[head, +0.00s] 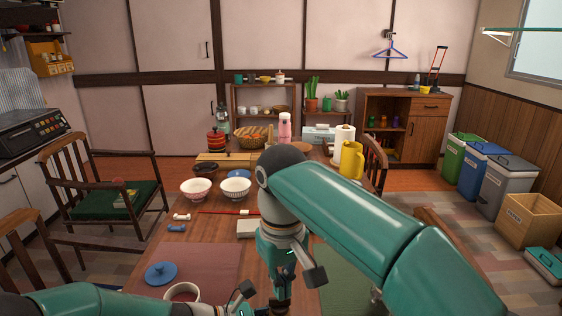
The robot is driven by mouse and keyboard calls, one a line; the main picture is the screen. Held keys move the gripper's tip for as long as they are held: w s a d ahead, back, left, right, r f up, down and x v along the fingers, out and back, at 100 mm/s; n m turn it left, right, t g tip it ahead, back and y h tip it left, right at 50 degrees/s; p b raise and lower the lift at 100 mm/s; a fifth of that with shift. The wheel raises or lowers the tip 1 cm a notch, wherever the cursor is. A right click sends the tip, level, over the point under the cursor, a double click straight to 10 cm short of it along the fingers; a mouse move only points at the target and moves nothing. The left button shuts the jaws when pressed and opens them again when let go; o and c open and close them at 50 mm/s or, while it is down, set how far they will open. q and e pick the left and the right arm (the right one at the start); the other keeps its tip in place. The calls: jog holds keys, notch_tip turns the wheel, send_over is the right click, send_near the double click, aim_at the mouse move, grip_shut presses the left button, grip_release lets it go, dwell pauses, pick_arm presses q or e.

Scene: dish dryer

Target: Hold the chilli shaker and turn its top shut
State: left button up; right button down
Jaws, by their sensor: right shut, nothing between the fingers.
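My right gripper (279,297) points down at the bottom middle, over the near part of the wooden table. It is shut with nothing seen held in it; its fingertips are small and partly cut off by the lower edge. I cannot make out the chilli shaker or its top for sure; my right arm and wrist cover much of the near table.
A blue lid (161,272) and a cup (182,292) are at the near left of the table. Two bowls (236,188), a yellow jug (352,160) and a pink bottle (285,128) stand farther back. A chair (105,200) is at the left.

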aim_at(284, 302)
notch_tip(284, 302, down, 6)
jog(key=w+d, duration=0.1)
jog(key=d, duration=0.1)
jog(key=shift+w+d, duration=0.15)
jog(key=shift+d, duration=0.1)
dwell(0.4)
jog(key=shift+w+a, duration=0.35)
jog(key=shift+a, duration=0.2)
dwell(1.2)
jog(key=shift+s+a, duration=0.25)
jog(key=shift+a, duration=0.05)
jog(key=shift+s+a, duration=0.2)
jog(key=shift+a, duration=0.05)
jog(key=shift+s+a, duration=0.1)
jog(key=shift+a, duration=0.15)
dwell(0.4)
jog(key=shift+s, duration=0.1)
dwell(0.3)
